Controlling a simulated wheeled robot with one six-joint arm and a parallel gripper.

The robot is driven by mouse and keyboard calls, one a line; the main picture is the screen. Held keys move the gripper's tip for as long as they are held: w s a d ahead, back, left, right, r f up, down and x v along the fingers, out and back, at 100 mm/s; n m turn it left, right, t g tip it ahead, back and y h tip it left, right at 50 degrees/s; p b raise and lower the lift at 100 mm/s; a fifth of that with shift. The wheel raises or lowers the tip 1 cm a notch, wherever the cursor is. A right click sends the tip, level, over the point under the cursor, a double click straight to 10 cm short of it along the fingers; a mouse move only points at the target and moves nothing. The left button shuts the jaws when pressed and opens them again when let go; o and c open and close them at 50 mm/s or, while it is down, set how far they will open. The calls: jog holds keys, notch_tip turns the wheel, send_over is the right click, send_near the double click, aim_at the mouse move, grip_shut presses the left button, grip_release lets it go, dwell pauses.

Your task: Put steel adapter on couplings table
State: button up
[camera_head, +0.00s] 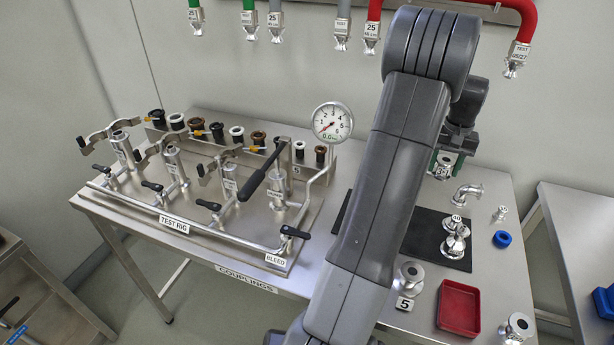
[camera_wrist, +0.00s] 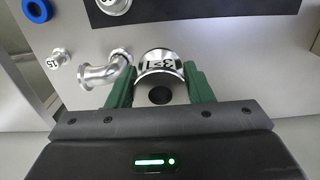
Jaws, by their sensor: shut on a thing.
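The steel adapter (camera_head: 445,163) is a short silver piece with a black-lettered label. In the wrist view, the adapter (camera_wrist: 160,68) sits between the green fingers of my gripper (camera_wrist: 158,88), which is shut on it. In the head view, my gripper (camera_head: 450,157) is at the back right of the couplings table (camera_head: 503,275), partly hidden by my arm. The table is a steel bench with a COUPLINGS label on its front edge. The adapter shows over the back part of the table; I cannot tell if it touches the surface.
A bent steel pipe (camera_head: 468,192) stands near the adapter. A black mat (camera_head: 425,232), a blue ring (camera_head: 502,239), a red tray (camera_head: 459,307) and several steel fittings occupy the right side. The test rig (camera_head: 178,222) with its gauge (camera_head: 332,122) fills the left. Hoses hang above.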

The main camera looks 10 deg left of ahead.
jog(key=shift+w+f, duration=0.15)
jog(key=shift+f, duration=0.2)
notch_tip(320, 180, down, 10)
jog(key=shift+r+p, duration=0.25)
jog(key=shift+p, duration=0.75)
jog(key=o, duration=1.1)
jog(key=shift+f, duration=0.15)
notch_tip(320, 180, up, 12)
jog(key=shift+r+b, duration=0.15)
jog(key=shift+b, duration=1.05)
